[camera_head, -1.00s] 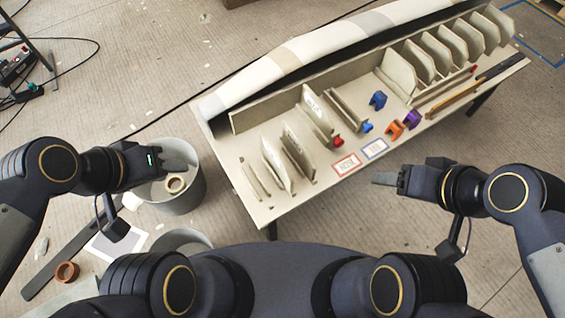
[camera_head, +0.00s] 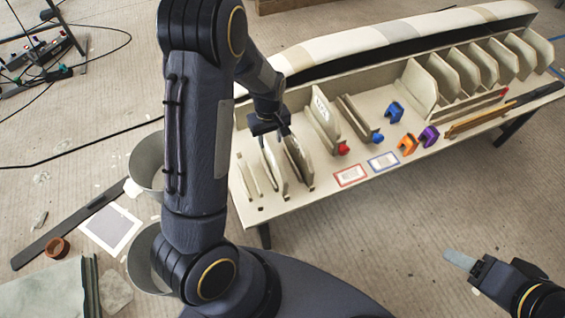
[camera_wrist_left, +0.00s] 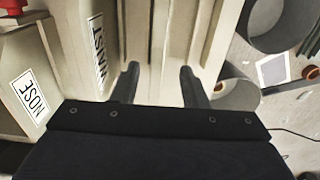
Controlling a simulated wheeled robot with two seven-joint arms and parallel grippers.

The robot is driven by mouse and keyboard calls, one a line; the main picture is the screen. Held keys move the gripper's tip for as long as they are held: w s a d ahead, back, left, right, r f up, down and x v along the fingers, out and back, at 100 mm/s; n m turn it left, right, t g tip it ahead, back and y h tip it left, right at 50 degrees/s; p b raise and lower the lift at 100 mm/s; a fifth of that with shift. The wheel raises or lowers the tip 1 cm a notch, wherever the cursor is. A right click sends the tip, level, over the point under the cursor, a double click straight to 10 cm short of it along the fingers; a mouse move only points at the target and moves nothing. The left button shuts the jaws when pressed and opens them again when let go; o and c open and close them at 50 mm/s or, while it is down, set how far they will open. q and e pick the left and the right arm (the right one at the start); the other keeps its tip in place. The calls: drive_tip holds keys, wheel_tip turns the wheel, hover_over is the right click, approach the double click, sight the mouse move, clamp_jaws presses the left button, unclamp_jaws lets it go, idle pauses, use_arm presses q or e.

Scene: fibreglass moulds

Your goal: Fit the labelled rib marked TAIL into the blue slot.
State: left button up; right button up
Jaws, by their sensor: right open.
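My left gripper (camera_head: 277,130) is over the row of upright ribs at the table's left; in the left wrist view its two fingers (camera_wrist_left: 160,85) are apart. Pale upright plates show beyond and between them; I cannot tell whether one lies inside the jaws. In the head view a labelled rib (camera_head: 324,112) stands beside the red marker (camera_head: 343,149). The slot with the blue marker (camera_head: 377,137) is right of it, between two thin plates (camera_head: 354,118). My right gripper (camera_head: 462,260) is open, away from the table.
Red-bordered (camera_head: 350,176) and blue-bordered (camera_head: 383,162) cards lie at the table's front. Blue (camera_head: 395,111), orange (camera_head: 408,144) and purple (camera_head: 429,135) clamps stand right of the slots. A long mould (camera_head: 400,32) runs along the back. Bins (camera_head: 146,165) stand left.

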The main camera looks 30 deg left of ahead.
sight(272, 147)
use_arm(q)
drive_tip(key=f, duration=0.7)
drive_tip(key=shift+d+b, duration=0.25)
drive_tip(key=shift+b, duration=0.15)
drive_tip(key=shift+r, duration=0.1)
clamp_jaws()
